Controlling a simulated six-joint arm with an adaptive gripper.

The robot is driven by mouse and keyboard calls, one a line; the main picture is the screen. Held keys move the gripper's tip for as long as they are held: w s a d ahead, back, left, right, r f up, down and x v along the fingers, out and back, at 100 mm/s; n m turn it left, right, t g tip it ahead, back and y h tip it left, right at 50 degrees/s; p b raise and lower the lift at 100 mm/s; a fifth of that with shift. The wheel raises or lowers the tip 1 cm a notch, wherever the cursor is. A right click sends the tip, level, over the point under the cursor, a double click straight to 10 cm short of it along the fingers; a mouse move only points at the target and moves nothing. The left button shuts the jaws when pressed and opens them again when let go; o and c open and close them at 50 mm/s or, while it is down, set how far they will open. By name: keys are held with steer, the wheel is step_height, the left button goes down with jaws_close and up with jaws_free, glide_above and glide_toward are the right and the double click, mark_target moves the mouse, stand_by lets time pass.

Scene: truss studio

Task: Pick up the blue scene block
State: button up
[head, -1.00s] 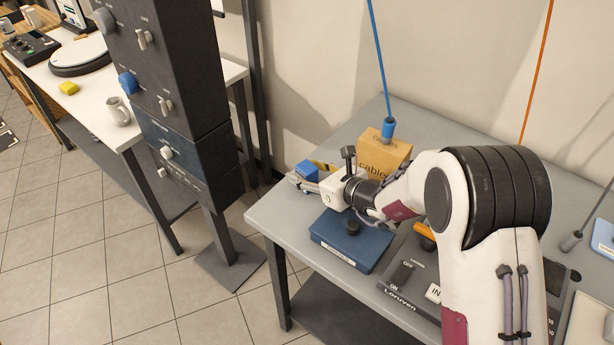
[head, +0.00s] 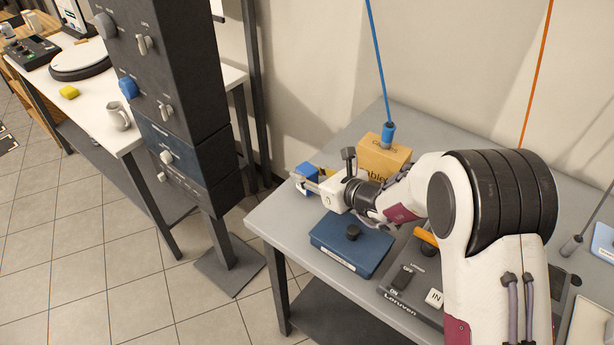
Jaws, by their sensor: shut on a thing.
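The blue block (head: 306,171) is at the far left end of my arm, over the left part of the grey table. My gripper (head: 312,180) is shut on it, with the fingers at the block's near side. The gripper's body and wrist hide part of the block's surroundings. I cannot tell clearly whether the block is clear of the tabletop.
A yellow-orange cables box (head: 384,160) stands just right of the gripper, below a hanging blue cable (head: 388,132). A dark blue box with a black knob (head: 350,243) lies in front. A switch panel (head: 410,285) is to its right. A dark control column (head: 180,110) stands left of the grey table (head: 275,225).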

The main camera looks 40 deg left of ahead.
mark_target(307, 169)
step_height(307, 169, up, 9)
steer(key=shift+r, duration=0.1)
stand_by(0.4)
